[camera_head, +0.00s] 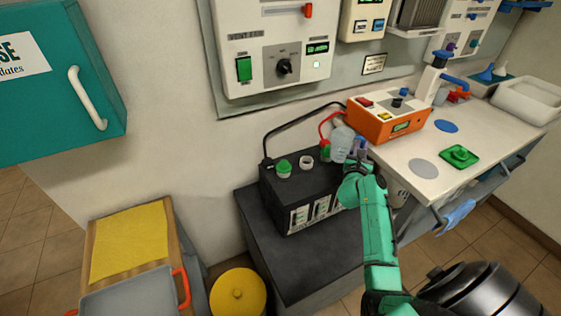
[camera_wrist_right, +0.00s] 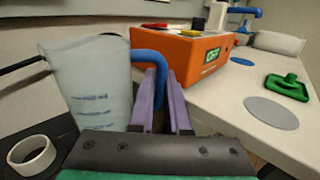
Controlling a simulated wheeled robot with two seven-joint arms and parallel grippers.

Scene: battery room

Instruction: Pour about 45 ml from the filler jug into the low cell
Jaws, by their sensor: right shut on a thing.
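The filler jug (camera_head: 342,143) is translucent, with a blue handle. It is above the right part of the black battery (camera_head: 275,196), leaning slightly in the head view. My right gripper (camera_head: 358,153) is shut on its handle, which also shows between the purple fingers in the right wrist view (camera_wrist_right: 152,62). Marks show on the jug wall (camera_wrist_right: 92,92); the liquid level is unclear. A white open ring (camera_head: 306,162) on the battery top is left of the jug, also in the wrist view (camera_wrist_right: 32,154). A green cap (camera_head: 284,167) is farther left. My left gripper is out of view.
An orange device (camera_head: 386,124) stands on the white worktop (camera_head: 400,157) right of the jug, with black and red leads running to the battery. A green piece (camera_head: 459,156) and a grey disc (camera_head: 424,169) lie on the worktop. A yellow lid (camera_head: 238,293) is low at front.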

